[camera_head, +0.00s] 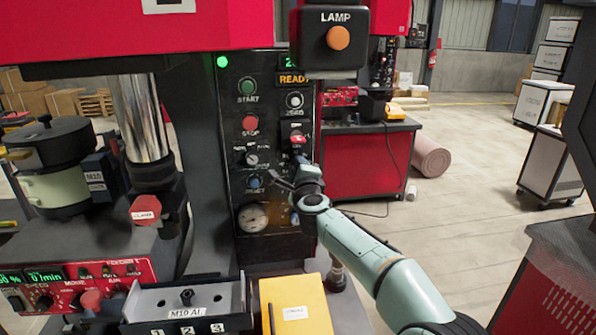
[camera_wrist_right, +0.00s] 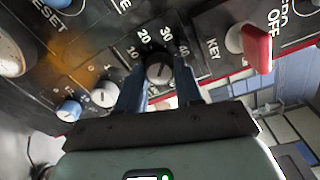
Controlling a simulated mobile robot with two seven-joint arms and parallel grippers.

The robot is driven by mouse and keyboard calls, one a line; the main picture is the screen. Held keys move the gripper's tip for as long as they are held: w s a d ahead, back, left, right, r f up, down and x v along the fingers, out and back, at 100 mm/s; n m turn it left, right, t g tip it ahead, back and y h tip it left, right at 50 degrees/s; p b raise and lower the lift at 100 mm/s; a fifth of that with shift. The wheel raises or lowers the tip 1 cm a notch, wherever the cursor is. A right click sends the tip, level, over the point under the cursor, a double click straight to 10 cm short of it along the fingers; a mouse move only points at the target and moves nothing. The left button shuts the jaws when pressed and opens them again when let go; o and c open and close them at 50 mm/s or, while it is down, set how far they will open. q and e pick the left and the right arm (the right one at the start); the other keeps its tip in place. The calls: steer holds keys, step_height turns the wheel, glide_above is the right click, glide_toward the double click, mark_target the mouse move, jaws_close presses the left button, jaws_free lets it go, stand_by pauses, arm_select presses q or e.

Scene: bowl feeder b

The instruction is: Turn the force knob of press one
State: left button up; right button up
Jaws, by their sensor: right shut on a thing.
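The black control panel (camera_head: 231,150) of the press stands in the middle of the head view. My right arm reaches it from the lower right, and my right gripper (camera_head: 290,180) is at the panel's right side. In the right wrist view, a small dark round knob (camera_wrist_right: 159,68) with a scale marked 10 to 40 sits between the two blue fingers of my right gripper (camera_wrist_right: 160,82). The fingers are shut on this knob, which I take for the force knob. In the head view the gripper hides it. My left gripper is not in view.
A red key switch (camera_wrist_right: 257,46) is close to the right of the fingers, with small knobs (camera_wrist_right: 104,94) to the left. A lamp box (camera_head: 337,38) hangs above. A yellow box (camera_head: 296,305) and a grey tray (camera_head: 187,300) stand below the panel.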

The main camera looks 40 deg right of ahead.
steer(key=o, duration=1)
steer(key=shift+o, duration=0.2)
steer(key=shift+s+a, duration=0.1)
steer(key=b+v, duration=0.2)
steer(key=v, duration=1.1)
steer(key=shift+s, duration=0.15)
